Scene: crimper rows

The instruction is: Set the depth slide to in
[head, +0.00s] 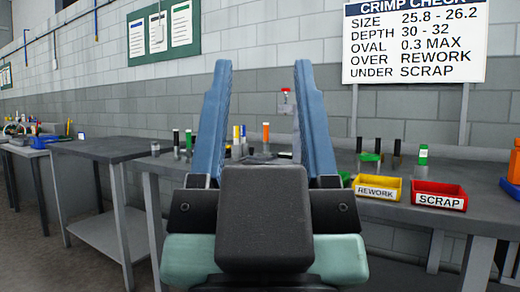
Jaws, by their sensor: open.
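My gripper (262,64) is raised in the middle of the head view, its two blue fingers wide apart with nothing between them. Behind it, on the grey bench (456,190), small dark and light shapes (262,157) show low between the fingers. I cannot tell whether the depth slide is among them, and I cannot read its setting. My gripper's body hides part of the bench there. The crimp check sign (415,42) stands above the bench at right and lists depth 30 - 32.
A yellow REWORK bin (376,195) and a red SCRAP bin (438,203) stand at the bench's right front. Several slim upright items (266,132) stand behind the fingers, and others near a green-capped one (423,152). A grey side table (105,150) at left looks bare.

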